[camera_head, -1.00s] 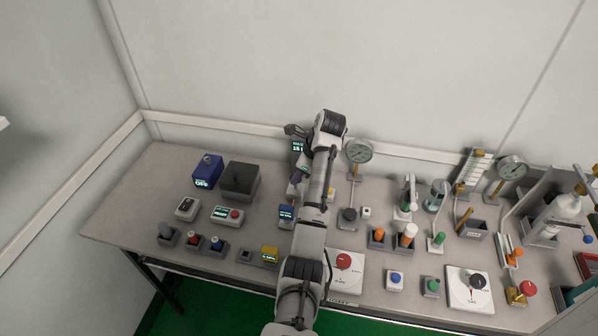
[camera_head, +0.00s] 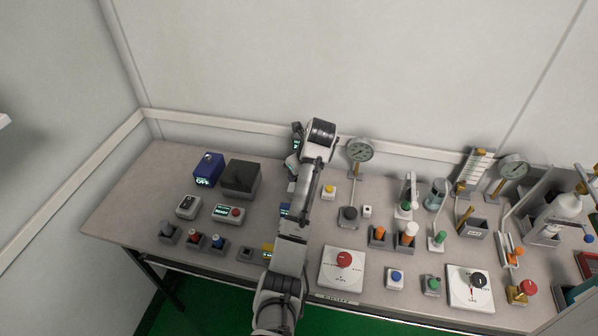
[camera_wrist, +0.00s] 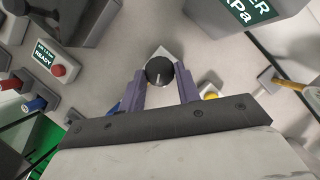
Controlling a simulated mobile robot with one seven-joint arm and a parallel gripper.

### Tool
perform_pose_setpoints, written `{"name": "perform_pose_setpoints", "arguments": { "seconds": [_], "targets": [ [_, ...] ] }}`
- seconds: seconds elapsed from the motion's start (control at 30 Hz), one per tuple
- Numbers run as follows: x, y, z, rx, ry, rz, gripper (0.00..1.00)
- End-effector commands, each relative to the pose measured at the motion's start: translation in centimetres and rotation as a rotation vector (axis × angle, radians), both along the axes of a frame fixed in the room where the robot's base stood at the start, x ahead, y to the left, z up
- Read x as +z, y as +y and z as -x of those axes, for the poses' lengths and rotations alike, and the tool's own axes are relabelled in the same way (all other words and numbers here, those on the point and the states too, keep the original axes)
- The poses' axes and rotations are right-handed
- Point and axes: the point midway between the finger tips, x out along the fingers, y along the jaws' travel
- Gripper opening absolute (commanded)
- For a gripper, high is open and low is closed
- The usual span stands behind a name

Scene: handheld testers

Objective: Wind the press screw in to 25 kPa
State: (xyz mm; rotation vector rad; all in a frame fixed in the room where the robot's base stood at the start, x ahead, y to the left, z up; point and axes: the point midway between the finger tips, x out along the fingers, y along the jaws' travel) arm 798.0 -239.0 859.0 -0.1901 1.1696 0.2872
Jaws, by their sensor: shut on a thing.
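In the wrist view a round black knob (camera_wrist: 160,69) with a light index line stands on a small pale base; I take it to be the press screw. The two purple fingers of my gripper (camera_wrist: 161,78) are shut on its sides. A dark green display (camera_wrist: 247,12) with "kPa" lettering stands beyond it at the upper right; its number is out of frame. In the head view my arm hides the knob and most of the gripper, and only a sliver of the display (camera_head: 297,137) shows.
A yellow button (camera_wrist: 210,96) sits close to the right finger; it also shows in the head view (camera_head: 329,190). A box with a red button (camera_head: 229,213) stands left of my arm. A round gauge (camera_head: 360,150) on a stand is to the right.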

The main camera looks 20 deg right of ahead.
Motion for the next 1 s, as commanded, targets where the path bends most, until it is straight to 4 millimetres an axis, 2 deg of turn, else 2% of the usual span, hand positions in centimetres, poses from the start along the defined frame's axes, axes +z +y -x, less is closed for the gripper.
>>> {"name": "perform_pose_setpoints", "arguments": {
  "seconds": [0.37, 0.4, 0.57, 0.87, 1.0],
  "targets": [
    [0.41, 0.05, -0.26, -0.003, -0.011, 0.003, 0.10],
    [0.41, 0.06, -0.27, -0.002, -0.012, 0.003, 0.35],
    [0.30, 0.04, -0.19, -0.002, -0.008, 0.002, 0.55],
    [0.24, -0.03, -0.11, -0.003, -0.004, 0.001, 0.55],
    [1.12, -0.43, -0.19, -0.002, -0.005, 0.001, 0.55]
  ]
}}
